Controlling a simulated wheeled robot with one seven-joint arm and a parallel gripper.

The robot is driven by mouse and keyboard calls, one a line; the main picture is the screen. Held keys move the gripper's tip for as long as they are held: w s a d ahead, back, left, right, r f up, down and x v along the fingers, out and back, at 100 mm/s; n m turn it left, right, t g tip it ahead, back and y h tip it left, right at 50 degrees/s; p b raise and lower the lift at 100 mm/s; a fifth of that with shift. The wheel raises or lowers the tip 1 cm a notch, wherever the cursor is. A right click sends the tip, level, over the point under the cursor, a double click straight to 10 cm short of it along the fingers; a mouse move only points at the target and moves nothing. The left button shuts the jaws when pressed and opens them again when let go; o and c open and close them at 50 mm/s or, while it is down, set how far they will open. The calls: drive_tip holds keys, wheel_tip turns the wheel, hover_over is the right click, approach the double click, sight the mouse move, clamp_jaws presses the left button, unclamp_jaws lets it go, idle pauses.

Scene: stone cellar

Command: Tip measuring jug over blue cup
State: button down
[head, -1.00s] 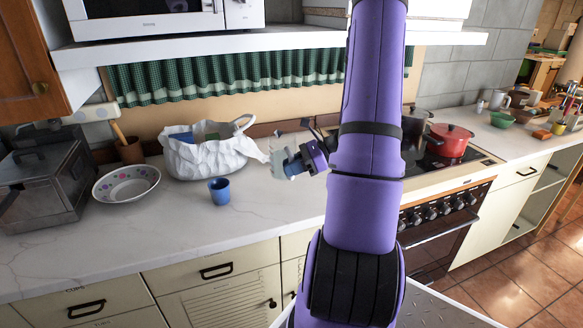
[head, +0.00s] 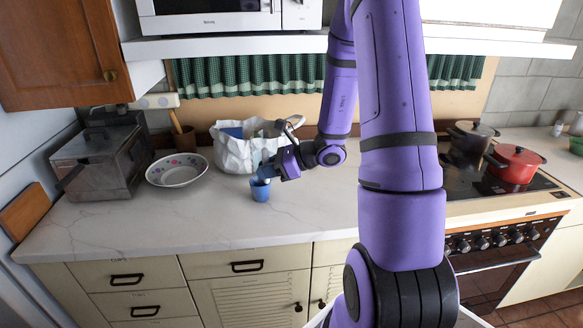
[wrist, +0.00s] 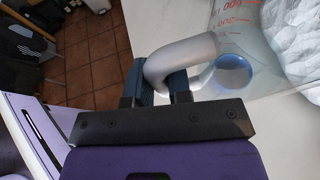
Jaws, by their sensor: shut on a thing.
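The blue cup (head: 260,191) stands upright on the pale counter in the head view. In the wrist view it shows as a round blue shape (wrist: 232,72), seen through the clear jug wall. The clear measuring jug (head: 266,172) with red markings (wrist: 237,22) is just above the cup's rim and looks tilted toward it; contact between them cannot be told. My gripper (head: 279,164) is right of and above the cup. In the wrist view my gripper (wrist: 158,86) is shut on the jug's grey handle (wrist: 185,55). Any contents are unclear.
A crumpled white bag (head: 232,152) stands close behind the cup. A patterned bowl (head: 177,170) and a metal appliance (head: 100,165) are to the left. A red pot (head: 515,166) and a dark pot (head: 472,137) sit on the hob at right. The front counter is clear.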

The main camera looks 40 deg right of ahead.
drive_tip(key=shift+s+a+r+m+g+y, duration=0.1)
drive_tip(key=shift+a+r+m+g+y, duration=0.1)
drive_tip(key=shift+a+m+g, duration=0.35)
drive_tip(key=shift+a+r+m+g+y, duration=0.1)
drive_tip(key=shift+a+m+g+y, duration=0.2)
drive_tip(key=shift+a+m, duration=0.35)
drive_tip(key=shift+r, duration=0.1)
drive_tip(key=shift+r+m+g, duration=0.35)
drive_tip(key=shift+r+m, duration=0.05)
drive_tip(key=shift+f, duration=0.15)
idle(0.3)
drive_tip(key=shift+f+m+g+y, duration=0.3)
drive_tip(key=shift+f+m, duration=0.1)
drive_tip(key=shift+f, duration=0.05)
